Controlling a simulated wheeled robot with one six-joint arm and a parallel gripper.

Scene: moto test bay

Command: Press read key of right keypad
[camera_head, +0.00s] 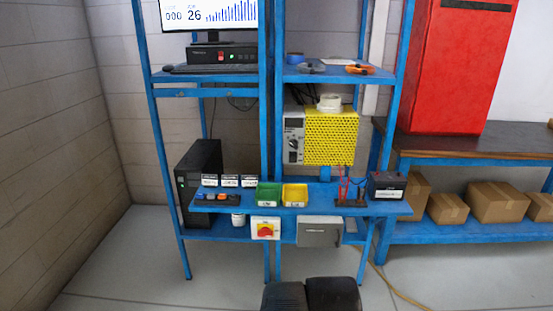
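No keypad can be made out for certain at this size. Three small devices with white labelled faces stand in a row on the front shelf, and the right one (249,183) is behind the green bin. The middle one (229,181) and the left one (209,181) are beside it. Any read key is too small to tell. Below them lies a dark strip with orange and blue buttons (216,196). I cannot make out my gripper. Two dark rounded blocks at the bottom edge seem to be mine, well in front of the shelf.
The blue front shelf (300,209) also holds a green bin (268,195), a yellow bin (295,195), a tool rack (350,200) and a black battery (386,186). A red and yellow switch (265,229) hangs below. The floor before the rack is clear.

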